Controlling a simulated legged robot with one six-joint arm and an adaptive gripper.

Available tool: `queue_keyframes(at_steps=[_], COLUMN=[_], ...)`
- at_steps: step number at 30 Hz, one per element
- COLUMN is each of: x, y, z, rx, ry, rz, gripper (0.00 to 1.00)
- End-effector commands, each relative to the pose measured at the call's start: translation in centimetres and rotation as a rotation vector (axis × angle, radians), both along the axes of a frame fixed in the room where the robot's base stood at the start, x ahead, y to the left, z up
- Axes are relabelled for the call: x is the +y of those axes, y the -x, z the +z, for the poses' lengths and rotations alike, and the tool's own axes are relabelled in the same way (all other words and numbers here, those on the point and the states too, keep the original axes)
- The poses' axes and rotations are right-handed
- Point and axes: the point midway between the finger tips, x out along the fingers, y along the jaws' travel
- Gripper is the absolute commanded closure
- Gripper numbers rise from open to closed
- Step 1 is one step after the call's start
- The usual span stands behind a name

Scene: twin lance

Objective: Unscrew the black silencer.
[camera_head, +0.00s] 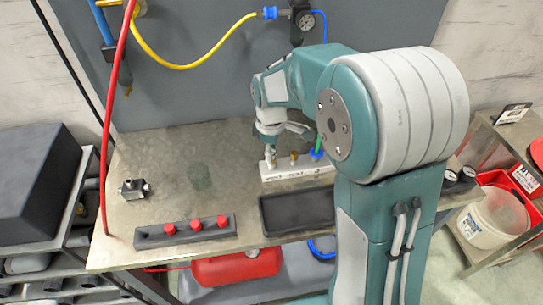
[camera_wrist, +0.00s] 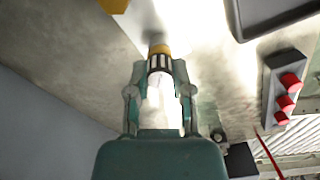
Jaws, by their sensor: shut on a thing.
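My gripper (camera_head: 270,160) points down at the left end of a pale labelled block (camera_head: 300,173) on the bench. In the wrist view my gripper (camera_wrist: 160,72) has its two fingers closed around a dark ribbed cylinder with light stripes, which looks like the black silencer (camera_wrist: 159,64). A brass-coloured collar (camera_wrist: 159,48) sits at its far end. Strong glare hides much between the fingers. In the head view the silencer itself cannot be made out. A brass fitting (camera_head: 294,158) and a blue fitting (camera_head: 317,154) with a green hose stand farther right on the block.
A dark shallow tray (camera_head: 297,212) lies in front of the block. A dark strip with several red knobs (camera_head: 196,226) lies at the front left, and a small metal fitting (camera_head: 134,188) lies behind it. A red hose (camera_head: 112,95) hangs at the left. The left bench middle is clear.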

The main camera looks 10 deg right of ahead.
Motion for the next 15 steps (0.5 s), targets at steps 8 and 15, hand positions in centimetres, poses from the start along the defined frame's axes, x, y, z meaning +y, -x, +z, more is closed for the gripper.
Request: queue_keyframes(at_steps=[8,15], x=[0.1,0.13], y=[0.07,0.05], z=[0.02,0.03], rx=[0.002,0.001], ry=[-0.001,-0.001], rz=[0.32,0.415], gripper=[1.0,1.0])
